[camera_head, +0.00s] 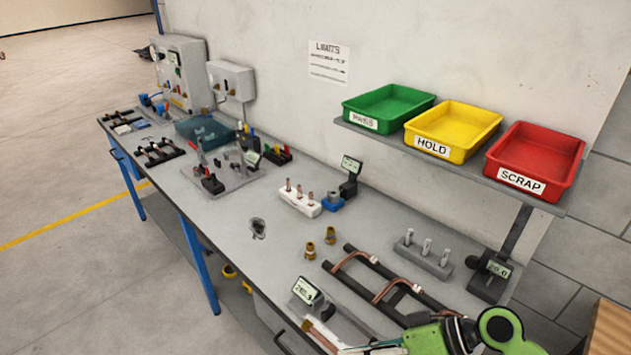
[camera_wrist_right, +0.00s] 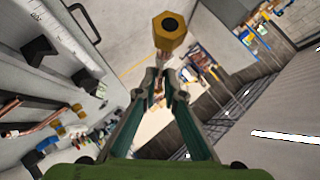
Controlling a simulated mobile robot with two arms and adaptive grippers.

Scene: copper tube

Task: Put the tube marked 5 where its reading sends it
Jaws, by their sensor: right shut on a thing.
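In the right wrist view my right gripper (camera_wrist_right: 165,82) is shut on a thin copper-coloured piece with a brass hex fitting (camera_wrist_right: 170,30) at its far end; no number on it can be read. In the head view my right arm (camera_head: 450,338) comes in at the bottom right, its fingertips unclear at the frame edge. Bent copper tubes (camera_head: 396,288) lie across a black rack. The green PASS tray (camera_head: 362,123), yellow HOLD tray (camera_head: 432,146) and red SCRAP tray (camera_head: 521,181) stand on the wall shelf and look empty. My left gripper is not in view.
A tilted display (camera_head: 307,291) stands at the front; its digits are unclear. Another gauge (camera_head: 494,270) stands at the right end. Brass fittings (camera_head: 310,251), a white block (camera_head: 300,203) with copper pieces and a grey block (camera_head: 426,260) stand on the bench. A LIMITS sheet (camera_head: 329,63) hangs above.

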